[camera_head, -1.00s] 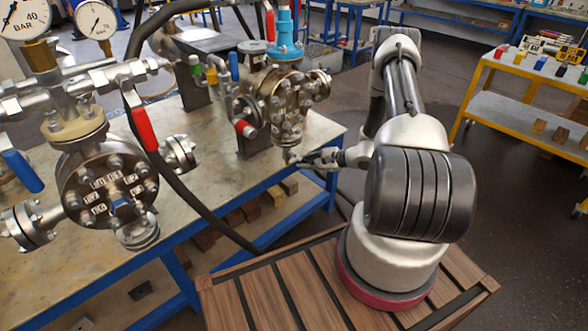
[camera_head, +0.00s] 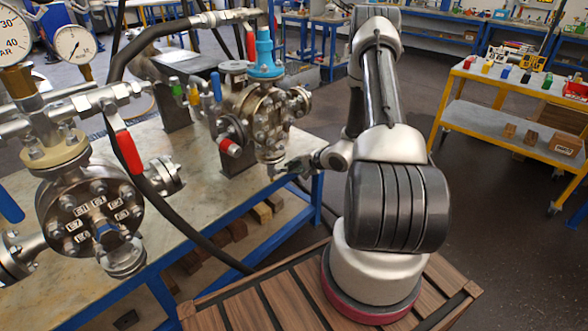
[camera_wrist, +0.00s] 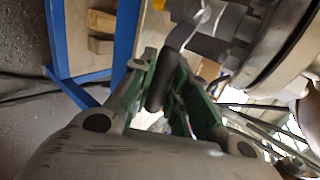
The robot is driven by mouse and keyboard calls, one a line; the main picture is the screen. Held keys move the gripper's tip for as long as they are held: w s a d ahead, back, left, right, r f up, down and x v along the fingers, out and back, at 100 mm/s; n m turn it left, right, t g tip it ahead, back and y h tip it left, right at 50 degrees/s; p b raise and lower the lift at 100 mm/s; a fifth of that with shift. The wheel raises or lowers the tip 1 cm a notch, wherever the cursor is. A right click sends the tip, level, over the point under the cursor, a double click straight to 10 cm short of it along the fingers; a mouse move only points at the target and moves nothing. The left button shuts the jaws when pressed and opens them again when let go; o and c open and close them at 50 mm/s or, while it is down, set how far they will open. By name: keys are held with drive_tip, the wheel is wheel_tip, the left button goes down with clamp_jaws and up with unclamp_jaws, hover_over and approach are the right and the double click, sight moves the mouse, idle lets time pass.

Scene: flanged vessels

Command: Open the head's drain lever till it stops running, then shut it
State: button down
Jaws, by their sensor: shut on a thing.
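The small flanged vessel head (camera_head: 252,112) stands at the far right corner of the bench, with a blue fitting on top. My gripper (camera_head: 284,171) is at the underside of this head, at its right. In the wrist view my gripper (camera_wrist: 165,92) has green-edged fingers closed on a dark lever grip (camera_wrist: 160,84). The lever is too small to make out in the head view. The drain outlet and any running liquid cannot be made out.
A larger flanged vessel (camera_head: 93,212) with gauges and a red lever (camera_head: 128,152) stands at the left. A black hose (camera_head: 180,205) crosses the bench's front. A yellow trolley (camera_head: 505,130) stands at the right, with open floor before it.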

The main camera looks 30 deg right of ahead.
drive_tip(key=shift+r, duration=0.1)
idle(0.3)
drive_tip(key=c, duration=1.3)
unclamp_jaws()
drive_tip(key=shift+c, duration=0.2)
drive_tip(key=v, duration=1.2)
drive_tip(key=shift+a, duration=0.15)
